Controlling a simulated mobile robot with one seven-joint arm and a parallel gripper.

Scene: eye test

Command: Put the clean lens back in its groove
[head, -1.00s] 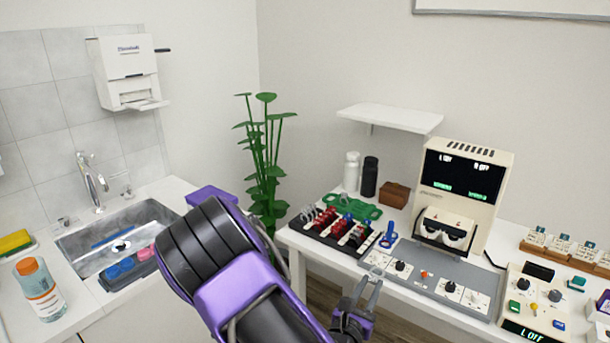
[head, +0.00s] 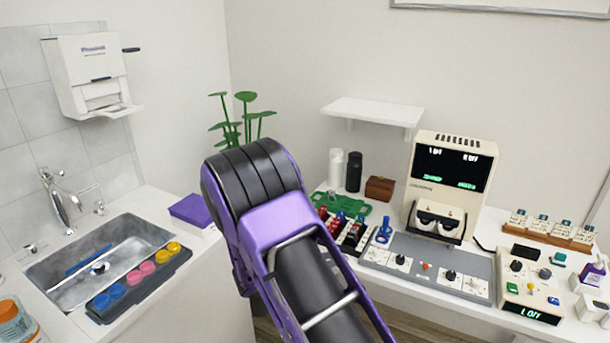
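A black lens rack (head: 347,241) stands on the white table at the centre, holding rows of red-rimmed and dark-rimmed lenses. My arm covers its left part. I cannot make out single grooves, or tell which lens is the clean one. My gripper is not in view; only my purple and black arm shows, reaching across the lower middle of the picture.
Behind the rack lie a green holder (head: 352,207) and a brown box (head: 380,188). A cream eye-test machine (head: 453,175) and grey control panel (head: 425,268) are right of it.

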